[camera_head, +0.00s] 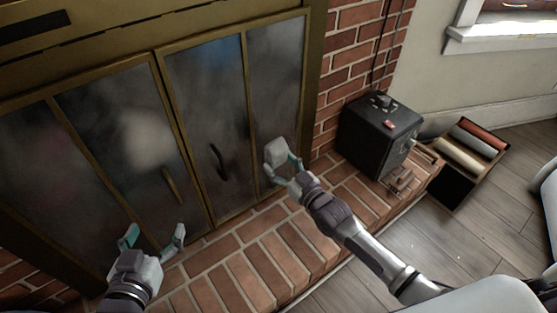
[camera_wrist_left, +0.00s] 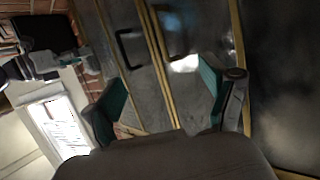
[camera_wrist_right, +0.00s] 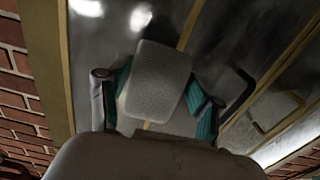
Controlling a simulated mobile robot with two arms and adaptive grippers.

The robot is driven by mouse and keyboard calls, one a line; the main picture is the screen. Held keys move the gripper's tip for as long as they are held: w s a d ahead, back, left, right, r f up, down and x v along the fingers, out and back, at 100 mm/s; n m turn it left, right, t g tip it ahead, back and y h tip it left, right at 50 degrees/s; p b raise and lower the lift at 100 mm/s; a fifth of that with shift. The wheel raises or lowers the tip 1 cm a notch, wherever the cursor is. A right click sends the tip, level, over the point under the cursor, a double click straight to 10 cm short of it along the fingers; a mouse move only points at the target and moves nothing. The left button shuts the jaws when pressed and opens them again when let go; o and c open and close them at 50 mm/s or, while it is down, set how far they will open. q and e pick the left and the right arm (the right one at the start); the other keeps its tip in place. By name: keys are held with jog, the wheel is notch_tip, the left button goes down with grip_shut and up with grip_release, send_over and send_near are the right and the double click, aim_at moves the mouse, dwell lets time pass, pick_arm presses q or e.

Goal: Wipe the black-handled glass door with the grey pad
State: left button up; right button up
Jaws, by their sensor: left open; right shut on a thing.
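The black-handled glass door is the right-hand glass door (camera_head: 218,105) of the brass-framed fireplace. Its dark curved handle (camera_head: 217,161) also shows in the right wrist view (camera_wrist_right: 237,92). The glass looks hazy. My right gripper (camera_head: 284,167) is shut on the grey pad (camera_head: 277,152), in front of the door's lower right panel. The pad shows pale and textured between the fingers in the right wrist view (camera_wrist_right: 158,78); I cannot tell if it touches the glass. My left gripper (camera_head: 152,240) is open and empty, low before the left door, its teal fingertips spread.
The left glass door (camera_head: 115,130) has a brass handle (camera_head: 172,186). A brick hearth (camera_head: 265,262) runs below the doors. A black box (camera_head: 378,135) stands on it at the right, beside a crate with rolls (camera_head: 465,157). Grey plank floor lies in front.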

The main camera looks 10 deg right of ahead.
pick_arm(q)
jog(key=shift+s+a+f, duration=0.1)
jog(key=shift+f, duration=0.1)
pick_arm(e)
jog(key=shift+s, duration=0.1)
jog(key=shift+s+d+p, duration=0.3)
jog(key=shift+s+p, duration=0.25)
jog(key=shift+s, duration=0.05)
jog(key=shift+p+v, duration=0.45)
jog(key=shift+v, duration=0.35)
pick_arm(q)
jog(key=s+a+f+g+y, duration=0.1)
jog(key=s+a+f+g, duration=0.1)
jog(key=s+f+g, duration=0.3)
jog(key=shift+s+a+f+g+y, duration=0.3)
jog(key=shift+s+f, duration=0.2)
jog(key=shift+f, duration=0.2)
